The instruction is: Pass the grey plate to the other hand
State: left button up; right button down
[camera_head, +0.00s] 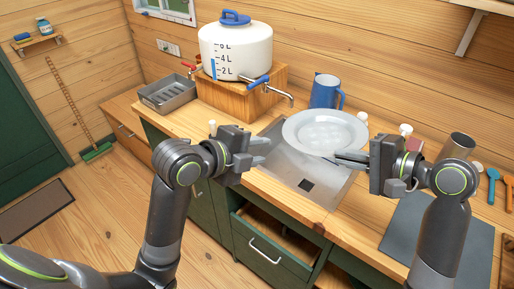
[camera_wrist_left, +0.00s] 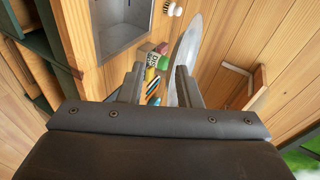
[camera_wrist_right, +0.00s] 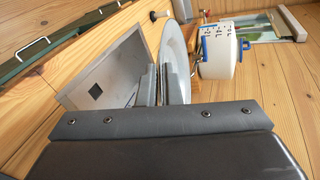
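The grey plate (camera_head: 325,132) is held in the air above the sink, with its face turned up. My right gripper (camera_head: 350,157) is shut on the plate's near right rim. In the right wrist view the plate (camera_wrist_right: 176,55) runs between the fingers (camera_wrist_right: 160,85). My left gripper (camera_head: 262,150) is to the left of the plate, empty, with its fingers apart and pointing toward it. In the left wrist view the plate (camera_wrist_left: 187,48) shows nearly edge-on beyond the left fingers (camera_wrist_left: 160,85); contact with them cannot be told.
The sink (camera_head: 300,180) lies below the plate. A blue jug (camera_head: 325,91) stands behind it, and a white water tank (camera_head: 236,52) with a tap stands on a wooden box at the back left. Cups and a grey mat (camera_head: 430,235) are at the right. A drawer (camera_head: 275,245) is open in front.

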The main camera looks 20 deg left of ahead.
aim_at(293, 141)
pick_arm(q)
jog(key=w+d, duration=0.2)
jog(key=w+d+f+m, duration=0.1)
jog(key=w+d, duration=0.1)
jog(key=w+d+f+m, duration=0.1)
jog(key=w+d, duration=0.1)
jog(key=w, duration=0.1)
jog(key=shift+w+d+h, duration=0.1)
jog(key=shift+d+h, duration=0.15)
jog(key=shift+h, duration=0.15)
pick_arm(e)
jog(key=shift+r, duration=0.1)
pick_arm(q)
jog(key=shift+c, duration=0.4)
grip_shut()
jog(key=shift+r, duration=0.15)
pick_arm(e)
jog(key=c, duration=1.5)
grip_release()
jog(key=shift+c, duration=0.2)
